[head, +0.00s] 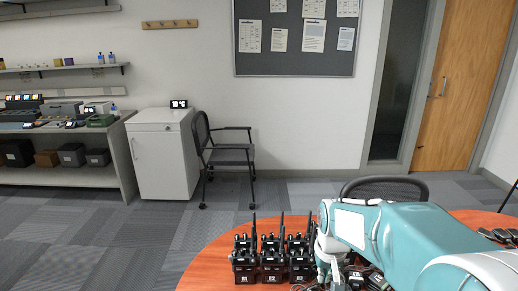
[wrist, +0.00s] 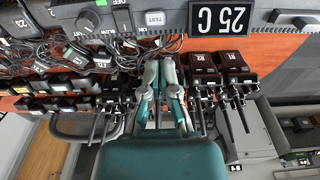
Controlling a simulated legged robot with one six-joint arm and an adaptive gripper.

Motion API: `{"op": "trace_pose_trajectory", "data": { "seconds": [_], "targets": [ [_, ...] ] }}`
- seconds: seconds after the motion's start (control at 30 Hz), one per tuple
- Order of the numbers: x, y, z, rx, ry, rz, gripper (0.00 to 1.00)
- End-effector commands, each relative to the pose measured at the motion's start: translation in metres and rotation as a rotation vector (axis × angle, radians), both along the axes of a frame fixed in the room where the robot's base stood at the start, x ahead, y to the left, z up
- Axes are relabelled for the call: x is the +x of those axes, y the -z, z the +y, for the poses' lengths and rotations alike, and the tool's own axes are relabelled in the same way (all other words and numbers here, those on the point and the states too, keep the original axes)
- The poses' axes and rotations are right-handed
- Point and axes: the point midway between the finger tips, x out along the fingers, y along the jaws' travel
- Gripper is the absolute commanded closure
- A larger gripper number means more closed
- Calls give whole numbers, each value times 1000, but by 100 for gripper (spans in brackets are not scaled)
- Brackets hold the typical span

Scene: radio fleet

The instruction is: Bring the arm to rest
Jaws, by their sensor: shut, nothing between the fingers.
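My teal arm comes in from the right in the head view and bends down over the orange table (head: 212,262). My gripper (wrist: 160,66) shows in the wrist view with its fingers together and nothing between them. Black radios with upright antennas (head: 272,268) stand in rows on the table, just left of my arm in the head view. Whether the fingers touch any radio is unclear. In the head view my arm hides most of the gripper.
Tangled cables (wrist: 100,55) and a "25 C" display (wrist: 218,18) are near the gripper in the wrist view. A chair (head: 383,188) stands behind the table. A white cabinet (head: 163,160), another chair (head: 228,155) and loaded shelves (head: 65,178) are farther back. Open carpet lies left.

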Motion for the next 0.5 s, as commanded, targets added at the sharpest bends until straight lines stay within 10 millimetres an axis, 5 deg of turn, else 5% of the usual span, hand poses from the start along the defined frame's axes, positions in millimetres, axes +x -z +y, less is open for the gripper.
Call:
{"op": "trace_pose_trajectory", "data": {
  "seconds": [0.5],
  "targets": [
    [-107, -83, 0, 0, 0, -223, 100]
  ]
}}
